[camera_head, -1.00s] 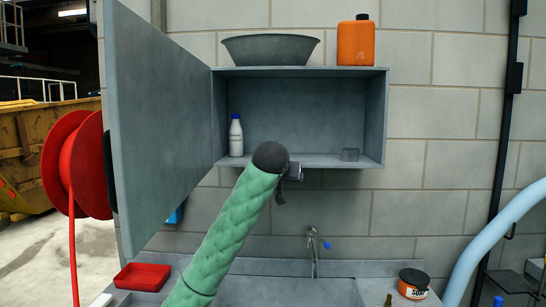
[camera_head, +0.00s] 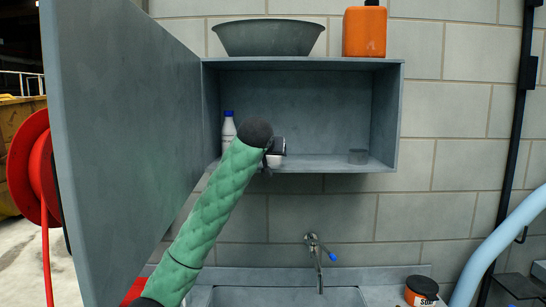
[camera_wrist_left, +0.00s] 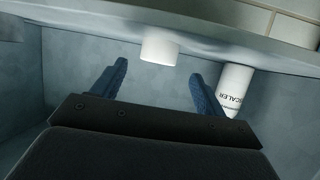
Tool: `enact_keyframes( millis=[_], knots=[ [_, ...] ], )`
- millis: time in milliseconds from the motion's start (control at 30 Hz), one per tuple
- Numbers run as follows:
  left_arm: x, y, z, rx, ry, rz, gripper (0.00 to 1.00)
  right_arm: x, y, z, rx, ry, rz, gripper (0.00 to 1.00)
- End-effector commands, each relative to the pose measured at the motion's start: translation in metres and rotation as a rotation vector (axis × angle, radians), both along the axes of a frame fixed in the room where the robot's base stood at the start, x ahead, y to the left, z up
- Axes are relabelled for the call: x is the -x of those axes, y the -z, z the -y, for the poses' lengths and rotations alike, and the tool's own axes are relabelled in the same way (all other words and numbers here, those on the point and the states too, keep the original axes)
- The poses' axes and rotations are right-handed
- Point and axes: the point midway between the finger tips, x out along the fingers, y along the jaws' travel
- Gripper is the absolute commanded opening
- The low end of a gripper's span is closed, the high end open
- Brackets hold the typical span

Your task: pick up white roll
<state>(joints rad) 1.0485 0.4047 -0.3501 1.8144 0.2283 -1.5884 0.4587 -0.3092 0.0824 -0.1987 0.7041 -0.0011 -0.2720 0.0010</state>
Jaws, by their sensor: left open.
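The white roll (camera_wrist_left: 159,47) shows in the left wrist view just beyond and between the tips of my left gripper (camera_wrist_left: 159,70). The two blue fingers are spread apart with nothing held, and I see a gap on each side of the roll. In the head view a small white part of the roll (camera_head: 273,161) shows at the cabinet shelf, mostly hidden by my left gripper (camera_head: 277,146) and wrist. My right gripper is not in view.
A white bottle with a blue cap (camera_head: 228,131) stands left of my wrist; its label shows in the wrist view (camera_wrist_left: 235,88). The open cabinet door (camera_head: 125,140) bounds the left. A tap (camera_head: 317,255) is below.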

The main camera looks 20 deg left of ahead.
Motion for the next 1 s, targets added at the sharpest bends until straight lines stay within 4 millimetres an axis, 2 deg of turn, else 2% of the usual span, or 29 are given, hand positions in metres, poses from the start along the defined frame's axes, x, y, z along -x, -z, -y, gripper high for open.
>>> enact_keyframes(
  millis=[267, 400, 700, 1000],
  knots=[
    [-0.009, 0.002, -0.001, -0.001, -0.001, -0.002, 0.73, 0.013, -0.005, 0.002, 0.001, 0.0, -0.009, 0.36],
    [-0.019, 0.005, -0.001, -0.001, -0.001, -0.004, 0.73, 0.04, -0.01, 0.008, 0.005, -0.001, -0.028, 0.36],
    [-0.046, 0.017, -0.002, 0.0, 0.0, -0.004, 0.73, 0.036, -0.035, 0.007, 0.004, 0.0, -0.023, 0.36],
    [-0.052, 0.022, -0.003, 0.0, 0.001, -0.001, 0.73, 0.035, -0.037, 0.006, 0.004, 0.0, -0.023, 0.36]
  ],
)
